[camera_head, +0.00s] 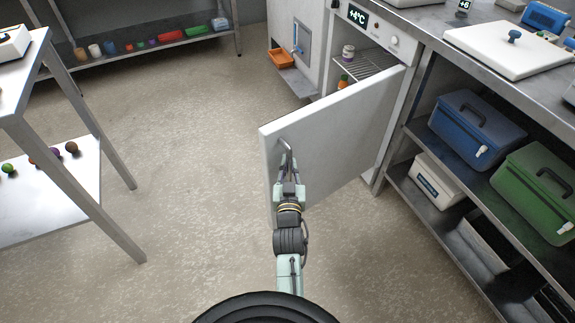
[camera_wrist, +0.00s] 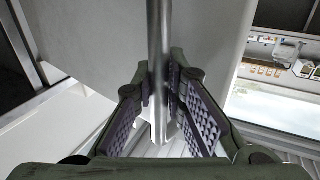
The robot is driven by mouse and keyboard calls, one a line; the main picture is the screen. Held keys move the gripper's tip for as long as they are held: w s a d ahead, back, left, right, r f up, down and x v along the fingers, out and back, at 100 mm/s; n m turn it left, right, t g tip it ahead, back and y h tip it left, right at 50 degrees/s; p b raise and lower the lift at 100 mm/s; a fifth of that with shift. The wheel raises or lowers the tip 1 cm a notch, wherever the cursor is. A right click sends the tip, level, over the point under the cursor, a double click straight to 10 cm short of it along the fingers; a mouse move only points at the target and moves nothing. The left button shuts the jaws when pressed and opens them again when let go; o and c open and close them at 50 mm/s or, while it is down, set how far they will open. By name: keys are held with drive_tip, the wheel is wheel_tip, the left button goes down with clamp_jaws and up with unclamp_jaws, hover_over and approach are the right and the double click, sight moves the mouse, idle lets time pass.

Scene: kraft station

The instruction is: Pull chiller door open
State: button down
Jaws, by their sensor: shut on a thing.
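The chiller door (camera_head: 340,128) is a flat white panel that stands swung open at a wide angle from the chiller (camera_head: 378,42). A wire shelf (camera_head: 375,66) shows inside, with a small jar (camera_head: 348,52) and an orange item (camera_head: 343,82) partly hidden by the door. My gripper (camera_head: 287,170) is at the door's free edge side, shut on the metal bar handle (camera_head: 284,146). In the wrist view the handle (camera_wrist: 159,50) runs between the two ridged finger pads, with the door face (camera_wrist: 100,40) behind it.
A steel bench (camera_head: 460,50) with blue (camera_head: 475,125) and green (camera_head: 535,185) boxes on its shelf stands right of the door. A table with a lower shelf (camera_head: 50,200) stands at left. An orange tray (camera_head: 281,58) is behind the door. Open floor (camera_head: 180,140) lies left of the door.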

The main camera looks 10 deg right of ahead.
drive_tip(key=shift+a+f, duration=0.1)
drive_tip(key=shift+a, duration=0.25)
drive_tip(key=c, duration=1.8)
unclamp_jaws()
drive_tip(key=shift+o, duration=1)
drive_tip(key=shift+d, duration=0.15)
